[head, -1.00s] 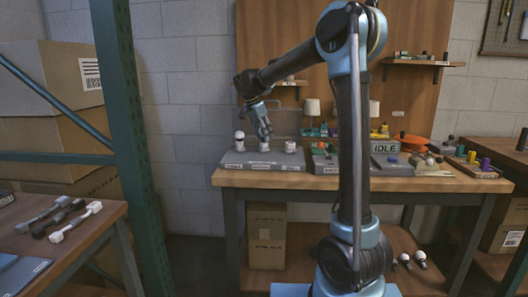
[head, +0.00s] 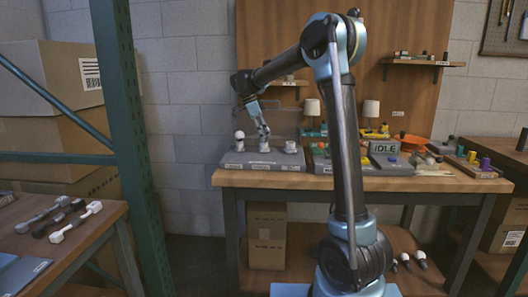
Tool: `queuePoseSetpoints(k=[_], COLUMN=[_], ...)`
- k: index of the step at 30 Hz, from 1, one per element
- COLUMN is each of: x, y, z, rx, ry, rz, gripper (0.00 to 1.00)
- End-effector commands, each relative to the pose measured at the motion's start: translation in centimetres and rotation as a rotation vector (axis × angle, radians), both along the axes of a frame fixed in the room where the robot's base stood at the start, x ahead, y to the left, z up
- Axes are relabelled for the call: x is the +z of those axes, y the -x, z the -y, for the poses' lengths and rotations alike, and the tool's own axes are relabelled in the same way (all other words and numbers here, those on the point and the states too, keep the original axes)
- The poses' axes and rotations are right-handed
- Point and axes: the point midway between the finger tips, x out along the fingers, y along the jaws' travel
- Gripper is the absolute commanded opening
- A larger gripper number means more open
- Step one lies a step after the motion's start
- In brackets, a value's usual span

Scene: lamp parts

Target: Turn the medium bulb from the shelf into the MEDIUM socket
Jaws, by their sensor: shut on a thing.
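A grey socket board (head: 230,161) lies at the left end of the wooden workbench. It carries three sockets in a row. The left one holds a round white bulb (head: 239,136), and the right one (head: 290,146) shows a white top without a clear globe. My gripper (head: 264,135) points down over the middle socket (head: 264,149). It is shut on a white bulb, mostly hidden by the fingers, which I take to be the medium bulb. The bulb is at the socket's mouth; how far it is seated cannot be told. The board's labels are too small to read.
A green rack post (head: 125,140) rises at the left.

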Motion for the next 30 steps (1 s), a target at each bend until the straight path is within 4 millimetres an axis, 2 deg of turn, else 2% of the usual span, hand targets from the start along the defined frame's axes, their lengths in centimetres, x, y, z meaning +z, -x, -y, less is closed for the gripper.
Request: queuePoseSetpoints(k=[5, 6, 8, 9, 18, 22, 26, 30], x=[0.0, 0.0, 0.0, 0.0, 0.0, 0.6, 2.2, 4.6], y=[-0.1, 0.0, 0.0, 0.0, 0.0, 0.0, 0.0, 0.0], z=[0.0, 0.0, 0.0, 0.0, 0.0, -0.3, -0.9, -2.0], rx=[-0.118, -0.108, -0.107, -0.106, -0.105, -0.105, -0.104, -0.104], ry=[0.0, 0.0, 0.0, 0.0, 0.0, 0.0, 0.0, 0.0], rz=[-0.001, 0.0, 0.0, 0.0, -0.001, -0.001, -0.001, -0.001], gripper=[0.18, 0.44, 0.58, 0.59, 0.59, 0.59, 0.59, 0.59])
